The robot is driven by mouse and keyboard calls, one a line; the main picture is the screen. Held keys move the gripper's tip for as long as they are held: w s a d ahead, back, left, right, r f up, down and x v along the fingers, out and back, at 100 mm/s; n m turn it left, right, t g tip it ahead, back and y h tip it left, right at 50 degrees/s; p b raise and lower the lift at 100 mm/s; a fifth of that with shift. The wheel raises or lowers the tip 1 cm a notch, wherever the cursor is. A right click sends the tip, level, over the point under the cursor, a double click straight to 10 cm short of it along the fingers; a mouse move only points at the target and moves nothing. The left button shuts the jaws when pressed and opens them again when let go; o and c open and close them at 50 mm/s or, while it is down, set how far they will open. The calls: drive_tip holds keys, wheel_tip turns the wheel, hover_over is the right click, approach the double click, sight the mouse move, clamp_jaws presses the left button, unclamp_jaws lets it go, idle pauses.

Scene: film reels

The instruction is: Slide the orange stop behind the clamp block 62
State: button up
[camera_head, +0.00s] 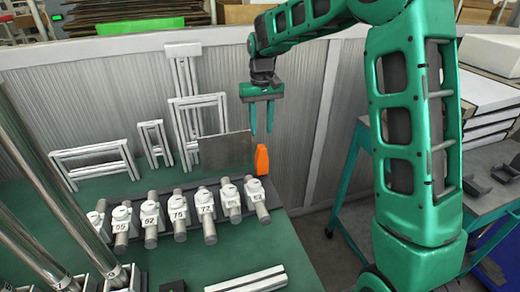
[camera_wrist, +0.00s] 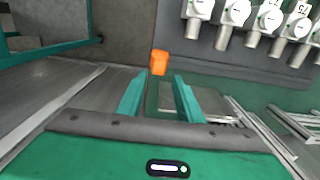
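The orange stop (camera_head: 261,160) stands at the right end of the row of clamp blocks, behind the last block. It also shows in the wrist view (camera_wrist: 159,62), just beyond my fingertips and roughly centred between them. The clamp block that reads 62 (camera_head: 150,218) is near the left end of the row in the head view. I cannot pick it out in the wrist view. My gripper (camera_head: 262,131) is open and empty, pointing down above and slightly behind the stop. Its two fingers also show apart in the wrist view (camera_wrist: 159,92).
Several other white numbered clamp blocks (camera_head: 205,203) line the dark rail on the green table. A grey plate (camera_head: 224,152) and white frames (camera_head: 92,164) stand behind the row. A corrugated wall (camera_head: 115,100) rises at the back. Two metal columns stand at left.

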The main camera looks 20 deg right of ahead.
sight(262, 147)
wheel_tip(262, 147, down, 9)
drive_tip(key=shift+d+f, duration=0.1)
drive_tip(key=shift+f, duration=0.1)
idle(0.3)
clamp_jaws()
